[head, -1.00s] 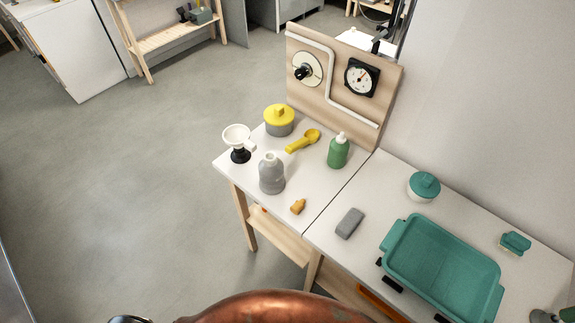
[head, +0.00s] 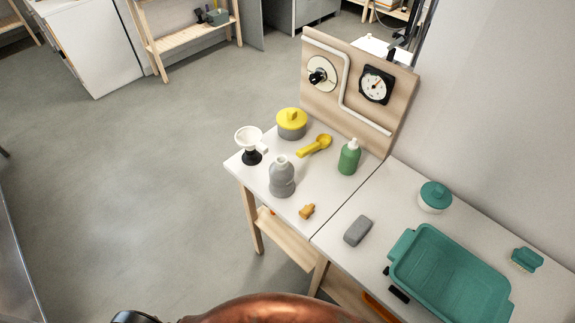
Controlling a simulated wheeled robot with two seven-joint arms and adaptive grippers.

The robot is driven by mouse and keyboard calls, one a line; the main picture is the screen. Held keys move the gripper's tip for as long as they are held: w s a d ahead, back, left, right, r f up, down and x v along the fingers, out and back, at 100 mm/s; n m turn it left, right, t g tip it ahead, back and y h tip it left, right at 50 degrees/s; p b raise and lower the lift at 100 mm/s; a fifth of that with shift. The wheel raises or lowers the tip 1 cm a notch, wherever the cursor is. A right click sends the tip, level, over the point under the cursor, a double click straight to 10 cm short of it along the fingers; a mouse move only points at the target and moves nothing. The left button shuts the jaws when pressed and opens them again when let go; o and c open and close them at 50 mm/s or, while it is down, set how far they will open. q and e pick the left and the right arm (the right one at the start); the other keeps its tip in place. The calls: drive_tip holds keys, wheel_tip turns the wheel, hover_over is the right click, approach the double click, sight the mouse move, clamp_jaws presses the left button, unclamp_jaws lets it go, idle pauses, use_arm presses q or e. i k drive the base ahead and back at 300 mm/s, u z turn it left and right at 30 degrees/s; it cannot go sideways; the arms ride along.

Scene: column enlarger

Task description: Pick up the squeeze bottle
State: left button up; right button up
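A green bottle (head: 349,157) with a pale cap stands upright near the back right of the white table, below the panel; it looks like a squeeze bottle. A grey bottle (head: 282,178) with a narrow neck stands upright nearer the front of the same table. Nothing touches either bottle. Neither of my grippers shows in the head view.
Around the bottles are a white funnel on a black base (head: 249,141), a yellow-lidded pot (head: 292,123), a yellow scoop (head: 315,146) and a small orange piece (head: 307,211). A grey block (head: 357,230), teal tray (head: 405,243) and teal-lidded jar (head: 435,196) are to the right.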

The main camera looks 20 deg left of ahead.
sight(349, 159)
drive_tip(key=z, duration=1.3)
drive_tip(key=k, duration=0.7)
drive_tip(key=u, duration=1.05)
drive_tip(key=i, duration=0.45)
